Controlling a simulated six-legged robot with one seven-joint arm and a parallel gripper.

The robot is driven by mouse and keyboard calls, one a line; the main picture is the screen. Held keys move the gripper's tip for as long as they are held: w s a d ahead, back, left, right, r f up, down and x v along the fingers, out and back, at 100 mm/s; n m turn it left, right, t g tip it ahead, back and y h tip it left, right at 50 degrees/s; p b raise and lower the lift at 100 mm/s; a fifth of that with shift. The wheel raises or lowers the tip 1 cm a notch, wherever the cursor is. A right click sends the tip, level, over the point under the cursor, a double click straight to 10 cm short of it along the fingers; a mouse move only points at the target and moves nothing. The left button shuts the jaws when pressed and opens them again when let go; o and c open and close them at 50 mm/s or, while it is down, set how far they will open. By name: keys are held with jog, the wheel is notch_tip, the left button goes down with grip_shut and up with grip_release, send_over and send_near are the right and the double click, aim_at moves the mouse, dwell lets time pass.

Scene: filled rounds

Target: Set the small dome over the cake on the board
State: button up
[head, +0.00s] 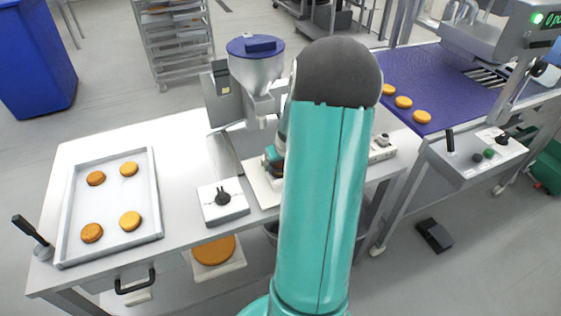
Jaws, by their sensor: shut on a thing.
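My arm fills the middle of the head view and hides most of my gripper (272,162), which shows only in part at the arm's left edge, low over the worktable. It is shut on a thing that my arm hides. I cannot make out the small dome. A large round orange-brown cake (213,250) lies on a pale square board (232,269) below the worktable's front edge. A white board or plate (262,188) also shows on the table beside my arm, partly hidden; I cannot tell what stands on it.
The white worktable (185,180) carries a tray (110,190) with several small rounds, a knob box (222,202) and a hopper machine (256,75). A dark-handled tool (35,238) stands at its left. A purple conveyor (440,85) with three rounds is at right.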

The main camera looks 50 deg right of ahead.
jog(key=shift+f, duration=0.1)
jog(key=o, duration=1.1)
jog(key=shift+c, duration=0.2)
jog(key=shift+r, duration=3.5)
